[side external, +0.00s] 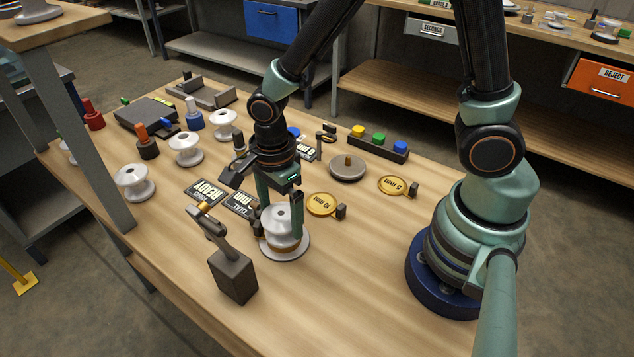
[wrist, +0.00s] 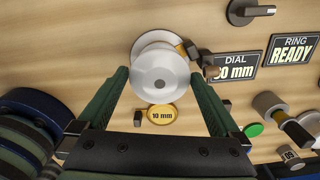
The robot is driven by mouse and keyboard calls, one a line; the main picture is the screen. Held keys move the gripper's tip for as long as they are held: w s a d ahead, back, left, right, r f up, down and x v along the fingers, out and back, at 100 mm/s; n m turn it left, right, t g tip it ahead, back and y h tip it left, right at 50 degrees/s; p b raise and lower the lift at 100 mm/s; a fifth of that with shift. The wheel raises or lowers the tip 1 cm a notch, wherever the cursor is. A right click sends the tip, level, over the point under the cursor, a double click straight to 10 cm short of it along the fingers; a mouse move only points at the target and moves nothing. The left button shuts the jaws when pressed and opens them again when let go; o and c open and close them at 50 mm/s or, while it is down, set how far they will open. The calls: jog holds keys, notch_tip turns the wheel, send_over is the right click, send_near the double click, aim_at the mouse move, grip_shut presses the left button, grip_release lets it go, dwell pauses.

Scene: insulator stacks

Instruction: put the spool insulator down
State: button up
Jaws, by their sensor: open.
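A white spool insulator (side external: 280,219) stands upright near the front middle of the table, above a wide pale disc (side external: 296,250) with a brownish band just under the spool. My gripper (side external: 279,222) is open, its two green fingers down on either side of the spool. In the wrist view the spool (wrist: 160,72) sits between the spread fingers (wrist: 159,76), with a gap showing beside each. The pale disc (wrist: 155,38) shows behind it. The underside of the spool is hidden.
A dark gauge stand (side external: 233,276) is close by at the front left. "10 mm" (side external: 322,204) and "5 mm" (side external: 395,185) yellow tags lie to the right. Several other white spools (side external: 134,182) stand at the left. The front right of the table is clear.

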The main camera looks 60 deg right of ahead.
aim_at(281, 213)
notch_tip(281, 213, up, 9)
jog(key=shift+f, duration=0.1)
jog(key=d+r+n+t, duration=0.2)
jog(key=d+r+n, duration=0.3)
jog(key=n, duration=0.5)
jog(key=s+d+r+n+t, duration=0.1)
jog(key=d+r+n+t, duration=0.2)
jog(key=n, duration=0.7)
jog(key=d+r, duration=0.2)
jog(key=d, duration=0.1)
jog(key=shift+s+r+t, duration=0.3)
jog(key=shift+r, duration=0.05)
